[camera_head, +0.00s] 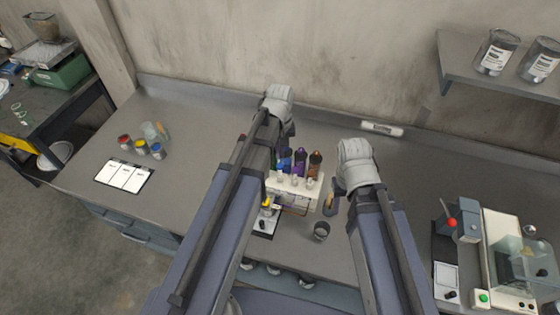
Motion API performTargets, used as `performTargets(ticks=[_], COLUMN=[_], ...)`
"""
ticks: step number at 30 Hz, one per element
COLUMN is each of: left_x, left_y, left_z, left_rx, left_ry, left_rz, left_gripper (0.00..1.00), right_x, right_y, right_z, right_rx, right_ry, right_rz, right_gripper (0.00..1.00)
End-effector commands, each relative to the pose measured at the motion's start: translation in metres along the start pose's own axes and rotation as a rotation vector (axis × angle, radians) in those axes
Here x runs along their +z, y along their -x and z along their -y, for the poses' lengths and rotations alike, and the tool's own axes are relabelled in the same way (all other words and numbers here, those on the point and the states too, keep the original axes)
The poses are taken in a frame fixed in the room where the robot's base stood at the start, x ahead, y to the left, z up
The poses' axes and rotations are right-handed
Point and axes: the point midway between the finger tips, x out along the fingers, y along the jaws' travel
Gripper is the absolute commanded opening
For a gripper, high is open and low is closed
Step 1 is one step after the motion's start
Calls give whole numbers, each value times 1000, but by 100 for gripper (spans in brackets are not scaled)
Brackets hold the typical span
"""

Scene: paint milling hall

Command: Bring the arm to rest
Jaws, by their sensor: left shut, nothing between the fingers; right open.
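My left arm reaches over the workbench (190,117) to its back middle. Its gripper (287,140) hangs below the pale wrist and is mostly hidden by the arm; it is shut, with nothing seen in it. My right arm comes in on the right. Its gripper (331,203) points down just right of a white rack (297,190) and is open and empty. The rack holds several bottles with dark, purple and brown tops. A small grey cup (321,231) stands in front of the rack, below my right gripper.
At left are small jars with coloured lids (141,147) and a white card sheet (124,175). At right is a machine with a clear cover (520,262) and a red-knobbed device (450,223). The left bench area is mostly clear.

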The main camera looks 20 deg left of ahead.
Motion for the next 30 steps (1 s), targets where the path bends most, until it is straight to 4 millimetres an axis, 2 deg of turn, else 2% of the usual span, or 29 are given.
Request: performTargets(ticks=[1, 6, 23, 26, 30], left_x=[0, 0, 0, 10, 48], left_y=[10, 25, 24, 10, -34], left_z=[0, 0, 0, -3, -12], left_rx=[0, 0, 0, -5, -24], left_ry=[0, 0, 0, -36, -189], left_rz=[0, 0, 0, 1, 2], left_gripper=[0, 0, 0, 0, 0], right_x=[1, 1, 2, 1, -1], right_y=[10, 24, 24, 9, -33], right_z=[-1, -2, -2, -1, 3], right_rx=[0, 0, -1, -1, 0], right_ry=[0, 0, 3, 3, 5], right_rz=[0, 0, 4, 3, 2], right_gripper=[50, 50, 50, 50, 50])
